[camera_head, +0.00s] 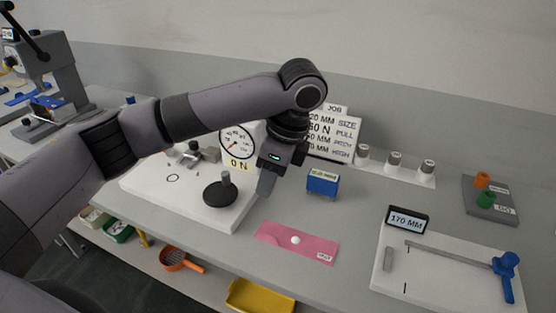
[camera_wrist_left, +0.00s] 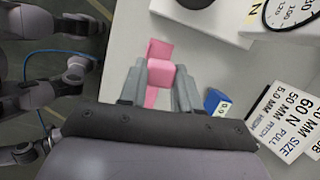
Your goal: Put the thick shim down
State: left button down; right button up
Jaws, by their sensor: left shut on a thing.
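My left gripper (camera_head: 266,188) points down over the table, between the round black plate and the blue box. It also shows in the left wrist view (camera_wrist_left: 160,84), with its fingers shut on a small pink block, which I take to be the thick shim (camera_wrist_left: 161,74). In the head view the shim cannot be made out. A pink mat (camera_head: 272,235) lies on the table in front of the gripper, with a small white round thing (camera_head: 295,240) and a label on it. The mat shows behind the shim in the left wrist view (camera_wrist_left: 159,48). My right gripper is not in view.
A white stand (camera_head: 150,190) with a dial (camera_head: 237,141) and the black plate (camera_head: 220,193) is on the left. The blue box (camera_head: 322,183) stands right of the gripper. A white board (camera_head: 440,285) with a 170 MM display (camera_head: 407,220) is at right. Grey table lies bare around the mat.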

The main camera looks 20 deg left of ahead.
pick_arm(q)
jog(key=s+a+f+n+g+h, duration=0.2)
jog(key=s+f+n, duration=0.3)
jog(key=n, duration=1.1)
jog(key=shift+s+a+n+g+h, duration=0.3)
jog(key=shift+s+a+g+h, duration=0.15)
jog(key=shift+h, duration=0.15)
